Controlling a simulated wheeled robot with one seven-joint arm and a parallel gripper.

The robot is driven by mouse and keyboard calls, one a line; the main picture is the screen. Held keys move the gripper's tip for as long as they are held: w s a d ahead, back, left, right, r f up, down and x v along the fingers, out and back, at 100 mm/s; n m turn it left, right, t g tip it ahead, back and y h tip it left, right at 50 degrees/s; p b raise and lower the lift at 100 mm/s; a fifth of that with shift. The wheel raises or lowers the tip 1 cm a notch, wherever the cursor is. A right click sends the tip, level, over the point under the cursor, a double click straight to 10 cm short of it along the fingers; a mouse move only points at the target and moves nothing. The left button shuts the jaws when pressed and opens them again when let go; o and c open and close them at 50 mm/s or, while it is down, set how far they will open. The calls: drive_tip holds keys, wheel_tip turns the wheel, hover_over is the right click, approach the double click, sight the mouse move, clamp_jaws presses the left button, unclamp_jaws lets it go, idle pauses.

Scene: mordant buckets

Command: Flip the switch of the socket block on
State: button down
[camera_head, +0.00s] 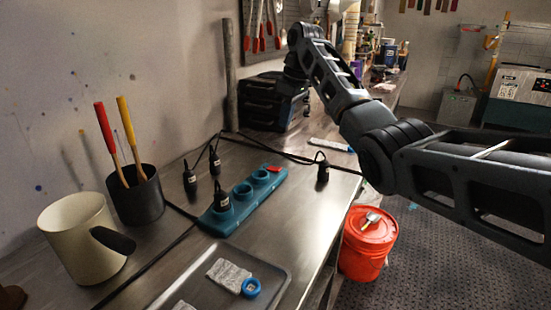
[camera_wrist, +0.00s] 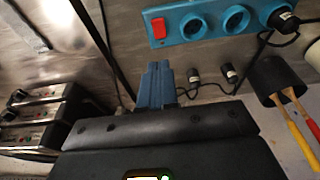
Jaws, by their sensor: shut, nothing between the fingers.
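The blue socket block (camera_head: 245,197) lies on the metal workbench, with round sockets in a row and a red switch (camera_head: 273,168) at its far end. A black plug (camera_head: 221,200) sits in the near socket; the other two look empty. In the wrist view the block (camera_wrist: 198,36) crosses the top, with the red switch (camera_wrist: 158,30) at its left end. My gripper (camera_wrist: 159,66) shows there with its blue fingers together and empty. The fingertips appear just below the switch in the picture, apparently apart from it. The switch's position is hard to tell.
Loose black plugs (camera_head: 190,182) and cables lie around the block. A dark pot (camera_head: 137,200) with red and yellow handled tools and a cream mug (camera_head: 80,245) stand left. Black cases (camera_head: 268,105) stand behind. A tray (camera_head: 185,285) lies in front; an orange bucket (camera_head: 362,255) stands beside the bench.

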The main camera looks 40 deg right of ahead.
drive_tip(key=shift+f, duration=0.1)
drive_tip(key=p, duration=0.2)
approach(277, 168)
drive_tip(key=x, duration=0.5)
drive_tip(key=shift+w+a+f, duration=0.1)
drive_tip(key=shift+a+f, duration=0.05)
drive_tip(key=shift+f, duration=0.45)
drive_tip(key=shift+f+t, duration=0.4)
